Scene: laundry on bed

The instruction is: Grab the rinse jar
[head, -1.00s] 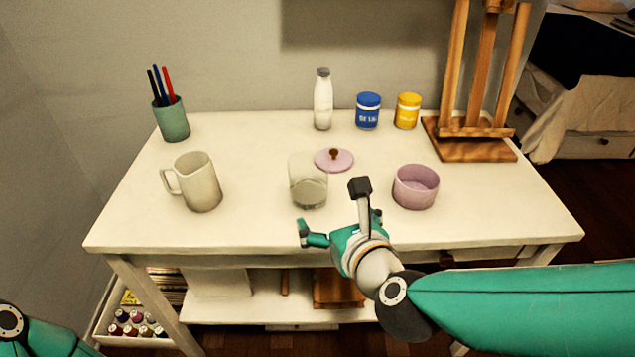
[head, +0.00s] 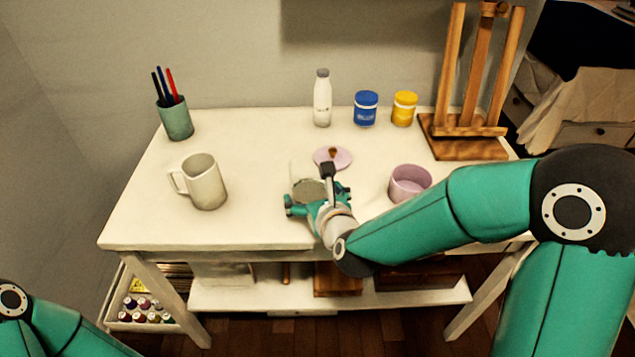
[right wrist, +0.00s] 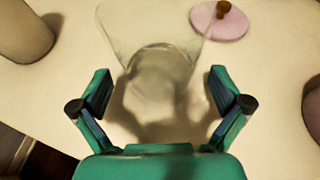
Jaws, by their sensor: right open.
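The rinse jar (head: 303,172) is a clear glass jar standing on the white table near its front middle. In the right wrist view the jar (right wrist: 155,40) is see-through and lies just ahead of the fingers. My right gripper (head: 318,199) is open at the jar's near side, and it hides the jar's lower part in the head view. In the right wrist view the two fingers of the gripper (right wrist: 160,92) are spread wide with nothing held. My left gripper is out of view; only part of my left arm shows at lower left.
A pink lid (head: 333,157) with a brown knob lies behind the jar. A pink bowl (head: 409,184) stands to the right, a beige mug (head: 205,184) to the left. A bottle (head: 322,98), blue pot (head: 366,108), yellow pot (head: 404,108) and easel (head: 466,150) stand behind.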

